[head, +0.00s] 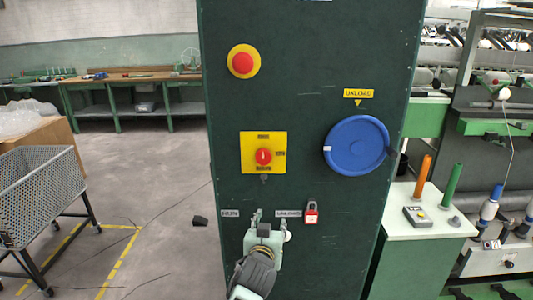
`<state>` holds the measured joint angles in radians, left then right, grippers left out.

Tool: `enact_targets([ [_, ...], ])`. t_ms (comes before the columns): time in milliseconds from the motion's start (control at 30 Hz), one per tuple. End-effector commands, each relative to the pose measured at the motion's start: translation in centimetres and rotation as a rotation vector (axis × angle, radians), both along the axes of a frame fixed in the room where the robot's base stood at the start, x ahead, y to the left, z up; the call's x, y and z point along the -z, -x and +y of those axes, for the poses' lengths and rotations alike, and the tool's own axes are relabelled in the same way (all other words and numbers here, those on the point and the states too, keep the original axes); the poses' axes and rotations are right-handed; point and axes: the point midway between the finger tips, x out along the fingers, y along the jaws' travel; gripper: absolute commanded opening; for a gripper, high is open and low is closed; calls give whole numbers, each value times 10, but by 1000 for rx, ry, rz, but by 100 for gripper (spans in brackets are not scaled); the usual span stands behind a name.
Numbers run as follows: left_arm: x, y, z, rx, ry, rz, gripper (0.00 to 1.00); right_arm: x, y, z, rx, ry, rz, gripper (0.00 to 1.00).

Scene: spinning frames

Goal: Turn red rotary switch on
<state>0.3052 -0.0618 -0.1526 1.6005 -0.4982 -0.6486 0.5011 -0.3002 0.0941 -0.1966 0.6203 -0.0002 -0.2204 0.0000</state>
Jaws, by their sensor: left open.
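The red rotary switch (263,156) is a small round knob on a yellow square plate (280,139), set in the middle of the dark green cabinet front (300,100). Black labels surround the knob, too small to read. My left gripper (270,213) is open and empty, below the switch plate and apart from it. Its fingers point up, over the row of white labels. My right gripper is not in view.
A red emergency button (242,63) on a yellow disc is above the switch. A blue handwheel (356,145) is to its right, under a yellow label (358,94). A red padlock (311,212) hangs near my gripper. A mesh cart (40,190) stands left.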

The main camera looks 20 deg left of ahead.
Motion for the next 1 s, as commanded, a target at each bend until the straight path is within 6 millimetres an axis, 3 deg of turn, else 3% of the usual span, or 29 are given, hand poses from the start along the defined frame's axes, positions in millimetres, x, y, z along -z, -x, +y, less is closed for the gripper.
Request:
enact_targets([
  [33, -52, -5, 4, -24, 19, -72, 46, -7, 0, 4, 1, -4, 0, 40],
  [100, -101, -5, 9, -52, 42, -145, 46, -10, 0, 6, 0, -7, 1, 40],
  [200, -147, -2, 15, -79, 66, -217, 46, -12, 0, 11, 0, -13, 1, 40],
  [300, -169, -1, 19, -93, 78, -251, 46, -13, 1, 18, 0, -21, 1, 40],
  [500, -176, -19, 23, -97, 80, -260, 46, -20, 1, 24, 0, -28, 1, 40],
  [800, -174, -60, 32, -96, 78, -258, 46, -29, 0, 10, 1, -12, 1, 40],
  [1000, -173, -73, 35, -94, 80, -258, 46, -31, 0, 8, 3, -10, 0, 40],
])
